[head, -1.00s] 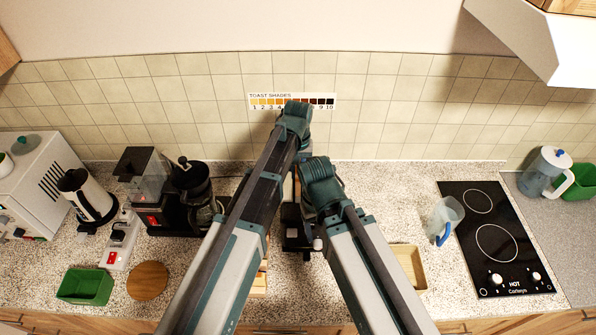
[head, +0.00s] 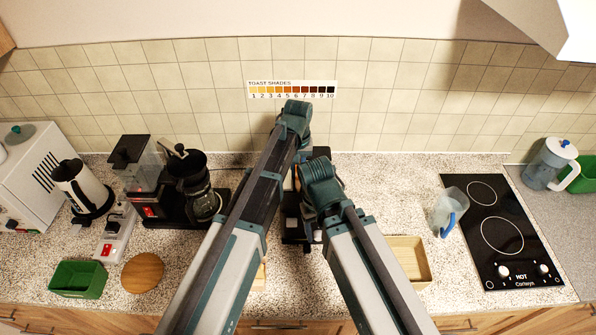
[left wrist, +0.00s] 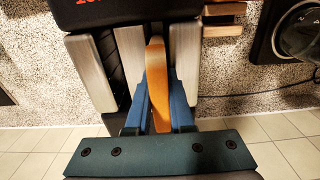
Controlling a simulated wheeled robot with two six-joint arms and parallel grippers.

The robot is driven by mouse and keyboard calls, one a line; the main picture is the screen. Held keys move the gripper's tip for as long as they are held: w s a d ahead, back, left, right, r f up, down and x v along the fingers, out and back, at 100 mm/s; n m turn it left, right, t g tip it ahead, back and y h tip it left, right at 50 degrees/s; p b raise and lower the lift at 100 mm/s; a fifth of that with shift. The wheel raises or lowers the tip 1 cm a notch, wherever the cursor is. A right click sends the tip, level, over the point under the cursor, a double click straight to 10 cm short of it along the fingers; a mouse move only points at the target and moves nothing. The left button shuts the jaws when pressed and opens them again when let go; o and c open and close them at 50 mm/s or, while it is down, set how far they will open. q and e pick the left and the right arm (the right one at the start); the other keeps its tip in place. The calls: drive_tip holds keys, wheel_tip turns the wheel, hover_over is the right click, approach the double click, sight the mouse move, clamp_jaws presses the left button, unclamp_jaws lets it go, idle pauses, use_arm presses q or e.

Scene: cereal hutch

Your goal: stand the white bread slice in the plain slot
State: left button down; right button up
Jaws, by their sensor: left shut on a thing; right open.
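The bread slice (left wrist: 156,85) shows edge-on in the left wrist view, tan-orange along its edge. My left gripper (left wrist: 160,95) is shut on it, with a blue finger on each side. The black toaster (left wrist: 135,8) lies under it with silver top plates and dark slots. The slice lines up with a gap between two plates; I cannot tell how deep it sits or which slot is plain. In the head view the toaster (head: 291,228) is mostly hidden behind my arms. My right gripper (head: 322,205) is open beside the toaster, its fingertips hard to make out.
A wooden tray (head: 408,256) is right of my right arm, with a jug (head: 447,212) and black hob (head: 505,235) beyond. A coffee maker (head: 190,185), green bin (head: 78,279) and round board (head: 143,273) stand left. A shade chart (head: 290,89) hangs on the tiles.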

use_arm(q)
drive_tip(key=shift+s+f+b, duration=0.15)
drive_tip(key=shift+s+f, duration=0.2)
drive_tip(key=shift+s, duration=0.2)
drive_tip(key=shift+s+f+b, duration=0.15)
drive_tip(key=shift+s+f, duration=0.15)
drive_tip(key=shift+s, duration=0.2)
use_arm(e)
drive_tip(key=shift+s+f, duration=0.2)
drive_tip(key=shift+f, duration=0.5)
use_arm(q)
drive_tip(key=c, duration=0.7)
unclamp_jaws()
drive_tip(key=shift+s, duration=0.1)
drive_tip(key=shift+w+r+p, duration=0.25)
drive_tip(key=shift+r+p, duration=0.25)
drive_tip(key=shift+p, duration=0.25)
drive_tip(key=shift+w+r+p, duration=0.5)
drive_tip(key=shift+r+p, duration=0.25)
drive_tip(key=shift+p, duration=0.35)
wheel_tip(320, 180, up, 5)
drive_tip(key=p, duration=0.5)
drive_tip(key=shift+r, duration=0.2)
drive_tip(key=shift+r+p, duration=0.45)
drive_tip(key=shift+p, duration=0.05)
drive_tip(key=shift+w, duration=0.1)
use_arm(e)
wheel_tip(320, 180, up, 9)
drive_tip(key=w, duration=0.1)
